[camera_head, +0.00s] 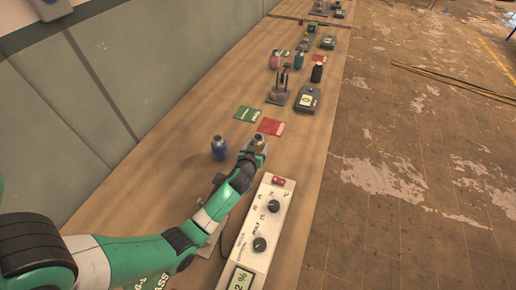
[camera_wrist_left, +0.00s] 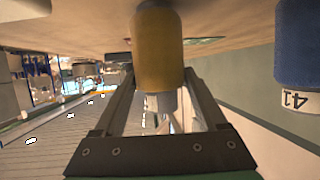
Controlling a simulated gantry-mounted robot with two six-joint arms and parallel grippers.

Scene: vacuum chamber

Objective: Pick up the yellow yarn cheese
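The yellow yarn cheese (camera_wrist_left: 158,48) is a yellow upright cylinder with a narrow pale tip, seen upside down in the left wrist view. In the head view only a small yellow part of it (camera_head: 258,139) shows at my left gripper (camera_head: 257,148). In the wrist view the two fingers of this gripper (camera_wrist_left: 158,75) reach along both sides of the yellow cheese, near its sides. I cannot tell whether they touch it. The cheese appears to stand on the wooden bench (camera_head: 190,110). My right gripper is in neither view.
A blue cheese (camera_head: 219,148) stands just left of the gripper; it also shows in the wrist view (camera_wrist_left: 299,45). A control box with knobs (camera_head: 262,225) lies in front. Green (camera_head: 247,113) and red (camera_head: 271,127) cards lie behind, with several small devices farther back.

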